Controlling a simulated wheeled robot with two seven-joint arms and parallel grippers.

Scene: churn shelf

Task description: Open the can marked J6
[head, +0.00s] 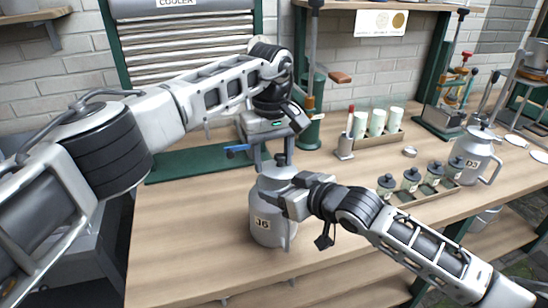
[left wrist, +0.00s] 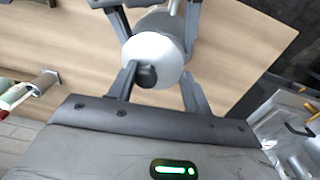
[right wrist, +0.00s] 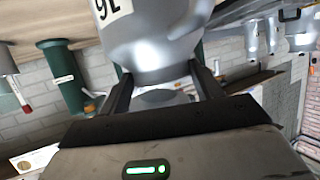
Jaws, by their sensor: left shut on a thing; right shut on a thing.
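The grey metal can marked J6 (head: 268,222) stands upright on the wooden bench, label facing the front. Its pale lid with a dark knob (head: 281,159) is at the top; in the left wrist view the round lid (left wrist: 160,48) sits between the fingers. My left gripper (head: 278,162) comes down from above and is shut on the lid. My right gripper (head: 292,196) comes in from the right and is shut on the can near its neck; the can (right wrist: 150,45) shows upside down in the right wrist view. Whether the lid is seated or raised is hard to tell.
A green mat (head: 200,163) lies at the back left before the cooler shutter (head: 185,50). Several small jars (head: 411,179) stand in a tray at right, beside a can marked D3 (head: 474,155). The bench left of J6 is clear.

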